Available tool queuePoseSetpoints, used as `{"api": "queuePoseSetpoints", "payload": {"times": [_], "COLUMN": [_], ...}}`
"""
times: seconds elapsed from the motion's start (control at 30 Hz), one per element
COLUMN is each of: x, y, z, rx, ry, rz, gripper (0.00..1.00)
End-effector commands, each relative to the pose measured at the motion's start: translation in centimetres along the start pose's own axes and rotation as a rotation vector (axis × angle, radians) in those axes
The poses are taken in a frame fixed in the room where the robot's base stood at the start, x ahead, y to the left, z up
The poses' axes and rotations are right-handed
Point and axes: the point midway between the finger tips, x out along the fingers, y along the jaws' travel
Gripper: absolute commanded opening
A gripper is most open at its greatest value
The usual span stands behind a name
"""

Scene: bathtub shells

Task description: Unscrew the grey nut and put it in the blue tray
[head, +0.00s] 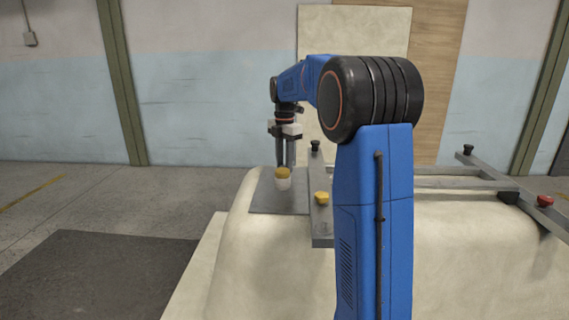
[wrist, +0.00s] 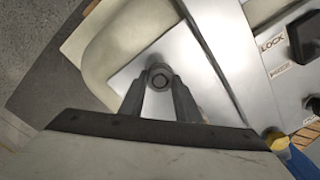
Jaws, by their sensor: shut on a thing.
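My gripper (head: 286,164) points straight down over the grey plate (head: 266,196) on the pale tub shell. In the wrist view my gripper (wrist: 160,84) has its two fingers closed in on the grey nut (wrist: 159,77), a small round piece with a darker ring and a lighter centre. I cannot tell whether it still sits on a thread or is clear of the plate. In the head view the fingertips end behind a mustard-capped white piece (head: 283,178), and the nut is hidden. I cannot make out a blue tray in either view.
A grey bar (head: 321,222) with a yellow knob (head: 321,198) and a black knob (head: 315,146) runs right of the plate. A red knob (head: 545,201) sits on the far right rail. In the wrist view a dark block (wrist: 307,35) stands beside a "LOCK" label.

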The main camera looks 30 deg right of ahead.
Motion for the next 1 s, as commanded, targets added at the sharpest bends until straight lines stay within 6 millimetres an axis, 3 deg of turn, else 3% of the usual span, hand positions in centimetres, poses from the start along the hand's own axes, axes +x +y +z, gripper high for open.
{"api": "queuePoseSetpoints", "payload": {"times": [0.33,0.67,0.7,0.8,1.0], "x": [0.03,0.05,0.05,0.05,0.02], "y": [-0.01,-0.01,-0.01,-0.01,-0.01], "z": [-0.01,-0.01,-0.01,0.0,-0.01], "rx": [-0.322,-0.377,-0.377,-0.376,-0.375], "ry": [0.001,0.001,0.001,0.001,0.0], "rz": [-0.001,-0.001,-0.001,-0.001,0.0], "gripper": [0.04,0.04,0.32,0.52,0.52]}}
